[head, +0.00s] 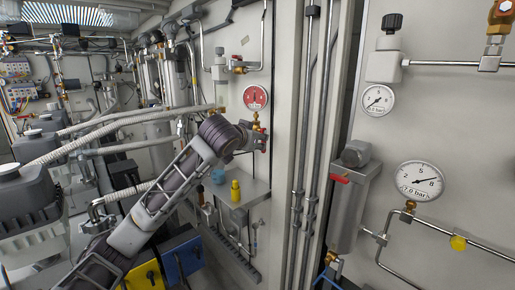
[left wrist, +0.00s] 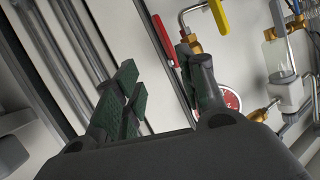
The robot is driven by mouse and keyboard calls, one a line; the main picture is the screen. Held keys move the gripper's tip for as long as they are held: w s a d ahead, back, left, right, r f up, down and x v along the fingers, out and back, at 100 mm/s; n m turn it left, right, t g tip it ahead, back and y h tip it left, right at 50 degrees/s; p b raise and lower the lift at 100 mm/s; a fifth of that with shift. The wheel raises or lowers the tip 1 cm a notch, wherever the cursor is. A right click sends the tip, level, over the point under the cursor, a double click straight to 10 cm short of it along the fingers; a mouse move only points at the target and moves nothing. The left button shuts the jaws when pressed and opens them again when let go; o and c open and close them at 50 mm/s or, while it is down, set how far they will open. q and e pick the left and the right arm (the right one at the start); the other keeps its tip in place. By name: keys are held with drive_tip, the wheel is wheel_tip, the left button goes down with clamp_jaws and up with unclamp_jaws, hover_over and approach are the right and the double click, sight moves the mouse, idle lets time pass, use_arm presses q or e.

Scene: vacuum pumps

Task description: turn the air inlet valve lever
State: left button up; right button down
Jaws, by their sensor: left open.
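A red valve lever (left wrist: 162,38) on a brass fitting is in the upper middle of the left wrist view. It lies just beyond my left gripper (left wrist: 159,72), close to the right finger; contact cannot be told. The two green-padded fingers are apart, with no object visible between them. In the head view my left gripper (head: 253,137) is at the wall panel below a red-faced gauge (head: 255,97), with a bit of the red lever (head: 263,143) beside it. The gripper hides most of that valve. My right gripper is not in view.
A yellow lever (left wrist: 219,16) is right of the red one. Another red lever (head: 341,179) is on a cylinder at the right, near white gauges (head: 420,181). Vertical pipes (head: 307,130) stand right of my gripper. Pumps and hoses (head: 90,143) fill the left.

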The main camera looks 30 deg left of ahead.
use_arm(q)
drive_tip(key=shift+d+f, duration=0.25)
drive_tip(key=shift+f, duration=0.4)
drive_tip(key=shift+d+f, duration=0.2)
drive_tip(key=shift+f, duration=0.45)
